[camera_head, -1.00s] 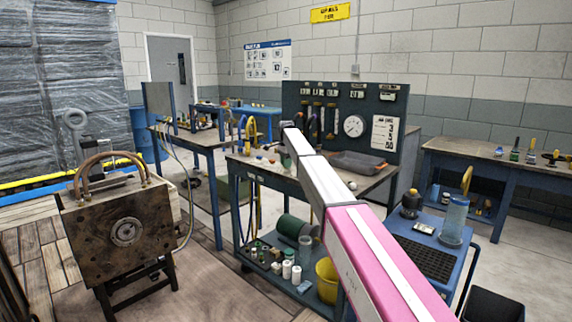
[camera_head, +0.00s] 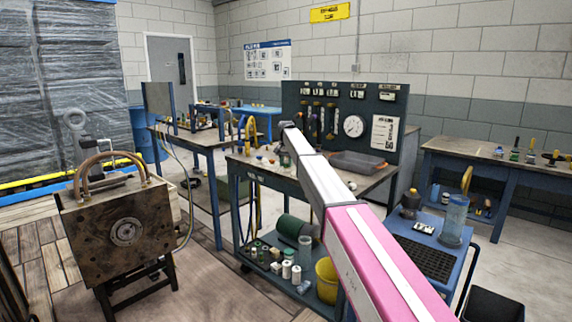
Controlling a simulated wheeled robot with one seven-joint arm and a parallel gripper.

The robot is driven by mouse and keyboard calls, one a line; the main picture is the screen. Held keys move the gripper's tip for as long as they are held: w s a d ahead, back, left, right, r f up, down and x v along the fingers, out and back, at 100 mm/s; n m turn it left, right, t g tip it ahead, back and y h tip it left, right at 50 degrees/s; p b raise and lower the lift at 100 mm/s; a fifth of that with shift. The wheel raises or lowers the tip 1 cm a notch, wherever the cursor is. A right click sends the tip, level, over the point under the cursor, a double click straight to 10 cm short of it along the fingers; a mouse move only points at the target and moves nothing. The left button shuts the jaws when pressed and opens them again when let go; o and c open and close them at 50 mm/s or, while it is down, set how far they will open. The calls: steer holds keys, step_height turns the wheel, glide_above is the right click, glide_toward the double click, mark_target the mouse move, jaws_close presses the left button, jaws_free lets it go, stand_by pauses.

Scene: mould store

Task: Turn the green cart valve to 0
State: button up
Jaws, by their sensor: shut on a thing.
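My pink and white arm reaches from the lower right to the tool cart (camera_head: 375,188) in the middle. My gripper (camera_head: 284,157) shows only as a small dark shape below the arm's far end, at the left back of the cart's top. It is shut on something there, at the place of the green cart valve. The valve itself is mostly hidden by the arm and gripper, and its handle angle and 0 mark cannot be read.
A dark panel with a round gauge (camera_head: 354,126) rises behind the cart, and a grey tray (camera_head: 357,162) lies on its top. A blue trolley (camera_head: 462,262) stands close to the right of my arm. A heavy mould block (camera_head: 122,232) stands at left.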

steer(key=n, duration=0.4)
steer(key=shift+n, duration=0.3)
steer(key=n, duration=0.4)
steer(key=shift+n, duration=0.3)
steer(key=n, duration=0.4)
steer(key=shift+w, duration=0.1)
steer(key=shift+n, duration=2.3)
steer(key=o, duration=0.9)
steer(key=shift+d, duration=0.1)
